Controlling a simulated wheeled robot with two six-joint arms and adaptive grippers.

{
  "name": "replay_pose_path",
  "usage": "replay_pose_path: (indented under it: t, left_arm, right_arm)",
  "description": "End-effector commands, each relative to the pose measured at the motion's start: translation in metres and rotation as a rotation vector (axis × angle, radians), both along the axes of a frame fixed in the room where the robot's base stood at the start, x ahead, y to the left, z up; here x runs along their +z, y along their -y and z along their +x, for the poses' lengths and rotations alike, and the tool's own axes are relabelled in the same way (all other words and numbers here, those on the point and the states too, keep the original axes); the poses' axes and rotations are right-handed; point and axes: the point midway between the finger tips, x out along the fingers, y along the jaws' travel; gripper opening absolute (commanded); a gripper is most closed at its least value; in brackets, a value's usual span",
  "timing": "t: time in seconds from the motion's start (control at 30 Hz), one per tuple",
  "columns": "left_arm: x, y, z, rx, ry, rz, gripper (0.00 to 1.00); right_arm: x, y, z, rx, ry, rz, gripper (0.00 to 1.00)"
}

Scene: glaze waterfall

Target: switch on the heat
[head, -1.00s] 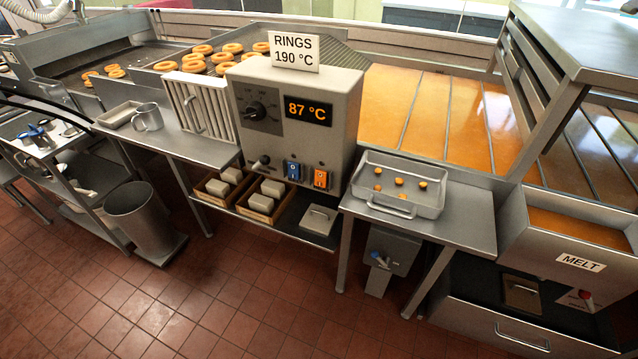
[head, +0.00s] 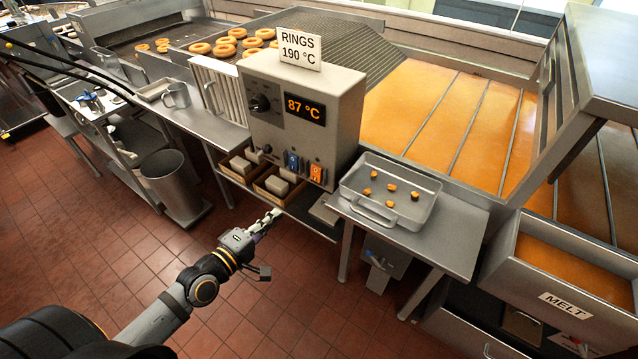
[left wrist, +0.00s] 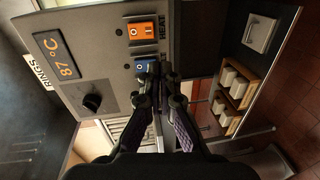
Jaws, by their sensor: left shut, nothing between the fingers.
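The grey control box (head: 340,125) carries a display (head: 306,107) reading 87 °C, a black dial (head: 260,102), a blue switch (head: 292,162) and an orange switch (head: 316,173). In the left wrist view, the orange switch (left wrist: 141,31) is marked 0 and I, with the word HEAT beside it. The blue switch (left wrist: 143,67) is partly behind my fingertips. My left gripper (head: 273,215) is shut and empty, pointing at the box's lower front. In the left wrist view its fingertips (left wrist: 160,70) overlap the blue switch's edge; I cannot tell whether they touch. My right gripper is out of view.
Wooden crates of pale blocks (head: 278,184) sit on a shelf under the box. A metal tray (head: 418,217) with several small pieces stands on the table to the right. A bin (head: 172,190) stands at the left. The tiled floor in front is open.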

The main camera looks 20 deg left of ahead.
Motion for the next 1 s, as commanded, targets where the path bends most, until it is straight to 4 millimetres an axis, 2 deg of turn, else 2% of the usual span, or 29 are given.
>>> replay_pose_path:
  t: [0.03,0.13,0.4,0.53,0.77,1.0]
  left_arm:
    - [0.008,0.004,-0.001,-0.008,0.005,-0.022,0.0]
    - [0.014,0.008,-0.002,-0.013,0.01,-0.044,0.0]
    - [0.014,0.008,-0.001,-0.013,0.011,-0.043,0.0]
    - [0.011,0.01,0.007,-0.01,0.014,-0.045,0.0]
    - [0.006,0.025,0.049,-0.008,0.018,-0.049,0.0]
    - [0.003,0.043,0.096,-0.011,0.013,-0.048,0.0]
  right_arm:
    - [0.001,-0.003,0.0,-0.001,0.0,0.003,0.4]
    - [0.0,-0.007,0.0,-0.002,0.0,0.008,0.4]
    - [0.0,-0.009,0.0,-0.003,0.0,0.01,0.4]
    - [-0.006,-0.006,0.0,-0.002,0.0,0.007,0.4]
    - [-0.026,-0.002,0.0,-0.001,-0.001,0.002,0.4]
    - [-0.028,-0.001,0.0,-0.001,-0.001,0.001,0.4]
